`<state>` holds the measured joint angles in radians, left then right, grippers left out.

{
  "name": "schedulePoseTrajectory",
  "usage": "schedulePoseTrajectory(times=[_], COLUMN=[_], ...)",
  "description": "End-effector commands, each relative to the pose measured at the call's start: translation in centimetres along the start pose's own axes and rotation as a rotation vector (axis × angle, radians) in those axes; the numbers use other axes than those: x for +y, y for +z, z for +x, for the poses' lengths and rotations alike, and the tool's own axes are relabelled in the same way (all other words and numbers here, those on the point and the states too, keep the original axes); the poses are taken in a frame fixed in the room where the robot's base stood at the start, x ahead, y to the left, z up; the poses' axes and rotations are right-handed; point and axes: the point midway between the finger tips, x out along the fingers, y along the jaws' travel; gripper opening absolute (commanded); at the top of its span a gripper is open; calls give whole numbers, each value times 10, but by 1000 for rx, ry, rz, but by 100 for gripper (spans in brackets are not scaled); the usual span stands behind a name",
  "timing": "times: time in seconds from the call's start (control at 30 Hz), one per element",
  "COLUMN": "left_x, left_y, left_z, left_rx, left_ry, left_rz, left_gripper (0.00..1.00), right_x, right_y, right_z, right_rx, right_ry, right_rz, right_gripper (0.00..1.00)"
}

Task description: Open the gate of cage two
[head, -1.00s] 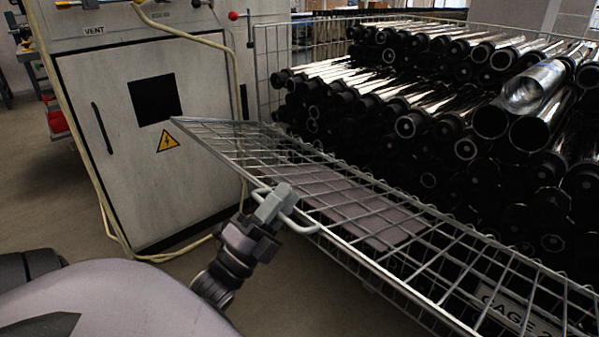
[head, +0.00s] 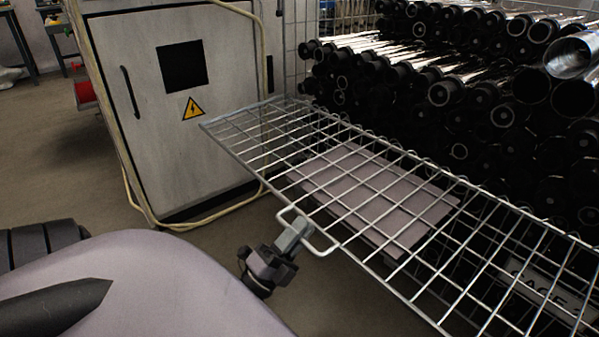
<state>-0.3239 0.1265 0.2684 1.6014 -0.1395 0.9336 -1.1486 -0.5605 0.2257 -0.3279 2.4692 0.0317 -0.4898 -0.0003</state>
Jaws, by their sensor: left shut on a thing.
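The wire gate (head: 345,185) of the cage is tilted out and down from the cage front, and I look onto its mesh from above. A wire handle loop (head: 322,250) sticks out from its near edge. My left gripper (head: 293,232) is shut on this handle, at the gate's outer edge. The cage label (head: 540,285) shows through the mesh at the lower right, partly hidden by the wires. Behind the gate the cage holds many dark-ended shiny tubes (head: 470,90). My right gripper is not in view.
A grey cabinet (head: 160,130) with a warning sign stands left of the gate, with a cream hose (head: 135,195) around it. A flat pale panel (head: 375,195) lies under the mesh. Bare floor (head: 50,150) is free at the left.

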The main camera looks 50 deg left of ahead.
Motion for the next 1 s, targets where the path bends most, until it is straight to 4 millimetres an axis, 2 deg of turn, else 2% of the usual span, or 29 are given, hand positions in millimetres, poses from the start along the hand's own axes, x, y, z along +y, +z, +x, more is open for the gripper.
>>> schedulePoseTrajectory(times=[0.33,0.37,0.4,0.43,1.0], left_x=[-2,-2,-2,-2,-3], left_y=[1,1,1,1,-1], left_z=[-4,-4,-4,-4,-1], left_rx=[-1,-1,-1,-1,5], left_ry=[-9,-9,-10,-10,-13], left_rz=[1,1,1,1,1], left_gripper=[0,21,34,38,38], right_x=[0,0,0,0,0], right_y=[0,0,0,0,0], right_z=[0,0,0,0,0], right_rx=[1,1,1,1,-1], right_ry=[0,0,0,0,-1], right_rz=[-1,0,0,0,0], right_gripper=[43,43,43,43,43])
